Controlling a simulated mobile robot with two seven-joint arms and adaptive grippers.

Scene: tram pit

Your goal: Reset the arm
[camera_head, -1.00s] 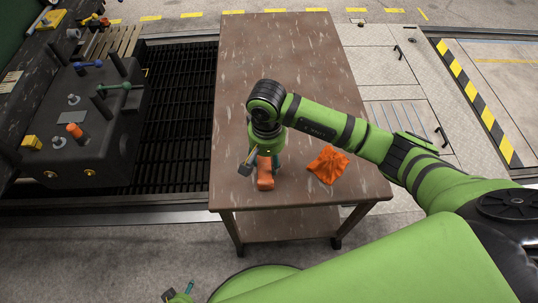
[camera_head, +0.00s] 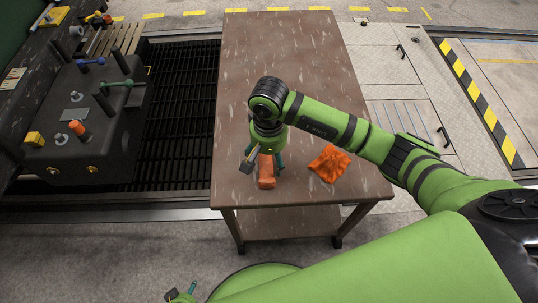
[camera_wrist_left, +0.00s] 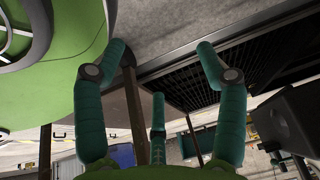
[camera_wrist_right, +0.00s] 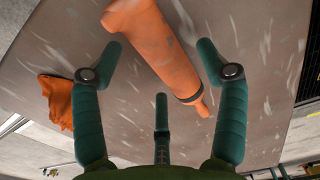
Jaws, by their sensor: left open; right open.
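My right gripper (camera_head: 266,160) points down over the brown table near its front edge. Its fingers are open. An orange tool (camera_head: 266,180) lies on the table under it. In the right wrist view the tool (camera_wrist_right: 160,50) lies slantwise between and beyond the spread fingers, and I see no finger closed on it. My left gripper (camera_head: 180,294) is low at the bottom left of the head view. In the left wrist view its fingers (camera_wrist_left: 160,62) are spread and empty, above the floor.
A crumpled orange cloth (camera_head: 329,163) lies on the table (camera_head: 285,60) right of the gripper. Left is a dark floor grating (camera_head: 180,100) and a dark box (camera_head: 70,130) with several bolts and handles. The table's far part is clear.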

